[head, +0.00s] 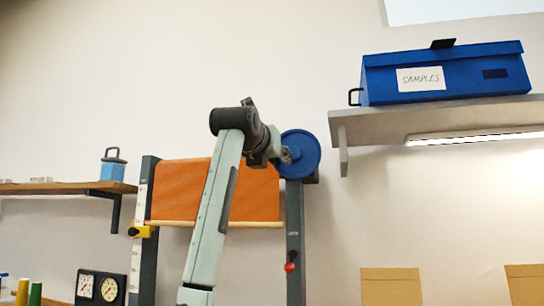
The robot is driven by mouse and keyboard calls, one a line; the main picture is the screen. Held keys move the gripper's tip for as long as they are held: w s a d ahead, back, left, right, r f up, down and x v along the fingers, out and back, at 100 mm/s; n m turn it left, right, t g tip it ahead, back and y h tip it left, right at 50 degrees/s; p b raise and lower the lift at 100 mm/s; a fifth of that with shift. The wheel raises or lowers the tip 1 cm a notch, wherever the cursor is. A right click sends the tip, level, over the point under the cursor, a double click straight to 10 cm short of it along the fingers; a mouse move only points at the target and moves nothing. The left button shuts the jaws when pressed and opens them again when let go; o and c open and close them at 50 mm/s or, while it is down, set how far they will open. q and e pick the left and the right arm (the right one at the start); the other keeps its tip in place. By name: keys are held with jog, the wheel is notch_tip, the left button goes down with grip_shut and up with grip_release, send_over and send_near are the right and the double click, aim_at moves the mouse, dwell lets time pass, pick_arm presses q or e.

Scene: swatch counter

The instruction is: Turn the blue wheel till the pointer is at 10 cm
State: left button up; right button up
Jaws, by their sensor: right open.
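The blue wheel (302,153) is at the top of the right dark upright, at the right end of an orange fabric panel (180,190). My right arm rises in front of the panel, and my right gripper (287,155) is at the left part of the wheel's face. Its fingers are small here; I cannot tell whether they touch the wheel. It is open. A yellow pointer (142,231) is on the white scale (136,262) of the left upright, low beside the panel's lower edge. The scale numbers are too small to read. My left gripper is not in view.
A red knob (289,267) is on the right upright. A shelf (440,115) with a blue SAMPLES box (450,72) juts out at right. A wooden shelf (60,187) with a blue canister (112,170) is at left. Dials (98,287) stand lower left.

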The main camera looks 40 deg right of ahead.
jog(key=shift+c, duration=0.6)
jog(key=c, duration=0.8)
jog(key=shift+f, duration=0.25)
jog(key=shift+d, duration=0.1)
jog(key=o, duration=1.2)
jog(key=shift+c, duration=0.2)
jog(key=shift+s, duration=0.1)
